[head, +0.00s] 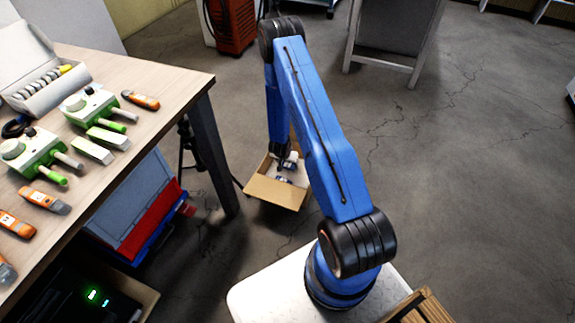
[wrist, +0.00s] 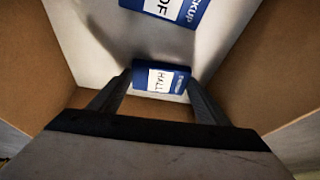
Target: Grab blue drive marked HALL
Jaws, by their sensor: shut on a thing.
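In the wrist view, a blue drive with a white label reading HALL (wrist: 160,79) is between the two fingertips of my gripper (wrist: 159,84). The fingers are shut on its left and right sides. A second blue drive (wrist: 170,9), with a white label partly cut off by the top edge, lies beyond it. Both are inside an open cardboard box (wrist: 268,70). In the head view, the box (head: 275,192) stands on the floor right of the table. My arm reaches down into it, and my gripper is mostly hidden there.
A wooden table (head: 150,75) at the left holds green and white devices (head: 88,104), orange tools (head: 141,100) and a white case (head: 45,88). A blue and red bin (head: 140,205) is below it. A chair-like grey board (head: 392,25) stands behind. Floor on the right is clear.

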